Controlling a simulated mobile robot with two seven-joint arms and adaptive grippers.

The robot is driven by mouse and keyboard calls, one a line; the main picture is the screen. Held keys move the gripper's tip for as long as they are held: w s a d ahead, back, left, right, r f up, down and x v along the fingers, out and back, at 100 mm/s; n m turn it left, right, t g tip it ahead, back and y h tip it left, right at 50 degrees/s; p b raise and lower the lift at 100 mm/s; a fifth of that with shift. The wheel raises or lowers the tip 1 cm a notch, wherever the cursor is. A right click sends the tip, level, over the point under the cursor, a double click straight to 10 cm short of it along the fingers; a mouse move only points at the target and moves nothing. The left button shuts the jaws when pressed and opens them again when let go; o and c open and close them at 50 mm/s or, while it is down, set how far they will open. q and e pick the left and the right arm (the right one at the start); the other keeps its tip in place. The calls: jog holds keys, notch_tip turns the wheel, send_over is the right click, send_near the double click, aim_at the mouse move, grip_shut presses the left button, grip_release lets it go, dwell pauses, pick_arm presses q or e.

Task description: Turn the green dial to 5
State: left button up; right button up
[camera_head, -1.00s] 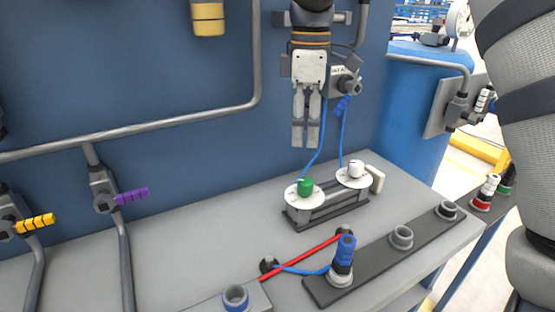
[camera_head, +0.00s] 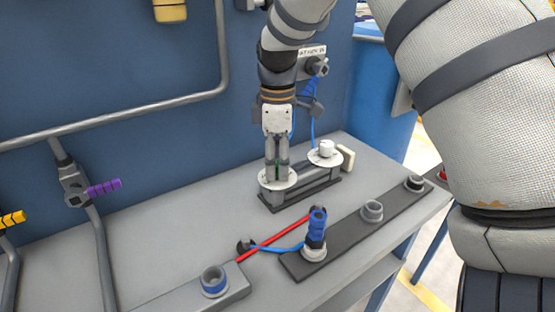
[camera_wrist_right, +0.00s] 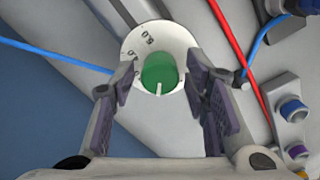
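The green dial (camera_wrist_right: 158,68) is a round knob on a white marked plate (camera_wrist_right: 143,40), seen in the right wrist view. Its white pointer line faces down toward my gripper's palm. My right gripper (camera_wrist_right: 160,80) has its two fingers on either side of the dial, with visible gaps between the pads and the knob. In the head view my right gripper (camera_head: 277,172) points straight down over the left plate (camera_head: 264,182) of the two-dial block and hides most of the green dial. My left gripper is in neither view.
A white dial (camera_head: 326,148) stands close right of my fingers. A blue cable (camera_head: 313,132) hangs behind. In front are a blue connector (camera_head: 317,226) on a dark strip (camera_head: 345,234) and a red cable (camera_head: 275,238). Bare grey tabletop (camera_head: 165,235) lies to the left.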

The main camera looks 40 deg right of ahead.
grip_shut()
